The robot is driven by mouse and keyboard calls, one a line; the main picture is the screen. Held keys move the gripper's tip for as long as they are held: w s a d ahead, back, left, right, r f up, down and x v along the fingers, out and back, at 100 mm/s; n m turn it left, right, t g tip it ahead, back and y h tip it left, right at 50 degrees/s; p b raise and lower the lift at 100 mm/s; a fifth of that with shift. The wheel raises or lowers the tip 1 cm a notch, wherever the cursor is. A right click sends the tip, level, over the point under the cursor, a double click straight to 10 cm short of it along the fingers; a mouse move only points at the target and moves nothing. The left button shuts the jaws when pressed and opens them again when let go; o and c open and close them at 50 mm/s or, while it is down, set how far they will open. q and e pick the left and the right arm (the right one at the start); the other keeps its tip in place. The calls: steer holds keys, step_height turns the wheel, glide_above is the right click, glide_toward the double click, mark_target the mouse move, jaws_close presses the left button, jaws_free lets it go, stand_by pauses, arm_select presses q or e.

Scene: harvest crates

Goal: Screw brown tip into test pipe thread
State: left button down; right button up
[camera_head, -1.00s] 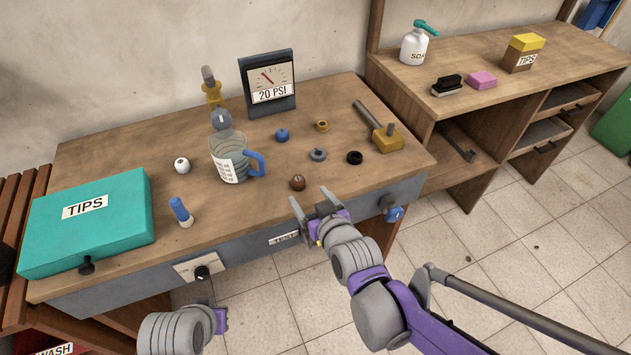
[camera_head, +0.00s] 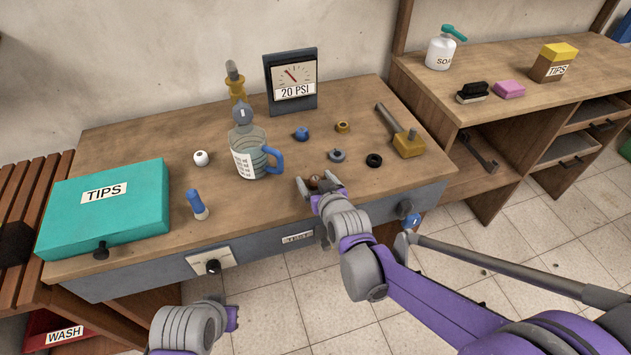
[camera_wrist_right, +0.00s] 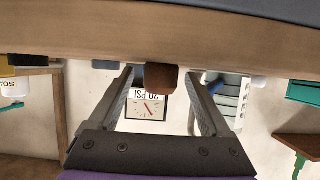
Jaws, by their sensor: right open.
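The brown tip (camera_head: 316,183) sits on the workbench (camera_head: 130,155) near its front edge. My right gripper (camera_head: 321,184) is open, its fingers on either side of the tip. In the right wrist view the tip (camera_wrist_right: 161,79) shows between the spread fingers (camera_wrist_right: 161,90), with gaps on both sides. A brass fitting with a grey pipe (camera_head: 235,75) stands upright behind the jug. Another brass block with a grey pipe (camera_head: 408,143) lies at the right. I cannot tell which is the test pipe; no thread is clear. My left gripper (camera_head: 231,318) shows only partly, low in the view.
A jug with a blue handle (camera_head: 247,160) stands left of the tip. Grey (camera_head: 337,155), black (camera_head: 374,160), blue (camera_head: 301,134) and brass (camera_head: 343,127) parts lie behind it. A gauge (camera_head: 292,82) stands at the back. A teal TIPS case (camera_head: 105,215) is at the left.

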steer(key=shift+c, duration=0.4)
jaws_close()
